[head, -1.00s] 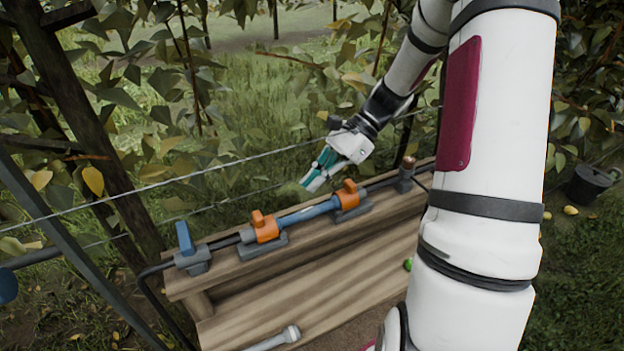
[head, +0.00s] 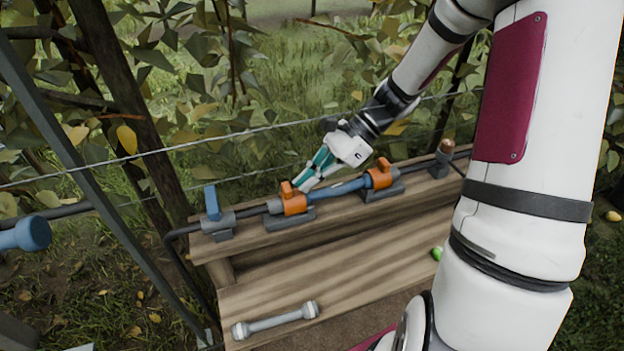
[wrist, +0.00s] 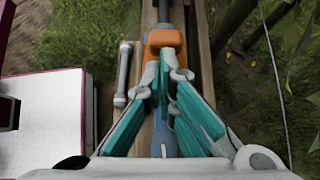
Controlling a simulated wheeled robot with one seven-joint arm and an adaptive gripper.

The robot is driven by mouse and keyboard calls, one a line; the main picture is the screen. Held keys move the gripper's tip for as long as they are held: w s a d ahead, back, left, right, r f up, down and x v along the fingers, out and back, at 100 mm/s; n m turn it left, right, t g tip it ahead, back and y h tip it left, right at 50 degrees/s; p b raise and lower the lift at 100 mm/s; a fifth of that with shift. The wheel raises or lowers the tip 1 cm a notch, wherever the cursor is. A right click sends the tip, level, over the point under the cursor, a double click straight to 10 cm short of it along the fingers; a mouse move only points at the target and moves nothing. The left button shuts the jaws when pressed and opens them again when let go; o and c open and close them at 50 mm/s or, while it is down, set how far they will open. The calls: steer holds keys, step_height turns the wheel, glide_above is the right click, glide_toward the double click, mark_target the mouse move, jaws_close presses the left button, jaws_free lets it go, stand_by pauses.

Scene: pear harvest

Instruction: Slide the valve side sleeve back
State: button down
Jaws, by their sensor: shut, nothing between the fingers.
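The valve with a blue handle (head: 212,203) sits at the left end of the pipe line. Beside it is the valve side sleeve (head: 293,203), orange with a raised tab, on a grey clamp. A blue pipe section (head: 343,188) joins it to a second orange sleeve (head: 380,178) on the right. My gripper (head: 303,186) is shut and empty, its fingertips low beside the valve side sleeve's tab. In the wrist view, the fingertips (wrist: 166,76) overlap the near edge of the orange sleeve (wrist: 165,40), above the blue pipe. I cannot tell whether they touch it.
A grey pipe piece with pale ends (head: 276,320) lies on the lower wooden shelf (head: 350,278), and a green fruit (head: 437,253) is farther right. A wire (head: 240,133) runs behind the bench. A dark metal post (head: 95,180) slants at left.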

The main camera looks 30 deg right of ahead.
mark_target(287, 188)
steer(key=shift+a, duration=0.1)
steer(key=shift+w+a+p, duration=0.2)
steer(key=shift+a+p, duration=0.2)
steer(key=shift+a, duration=1.7)
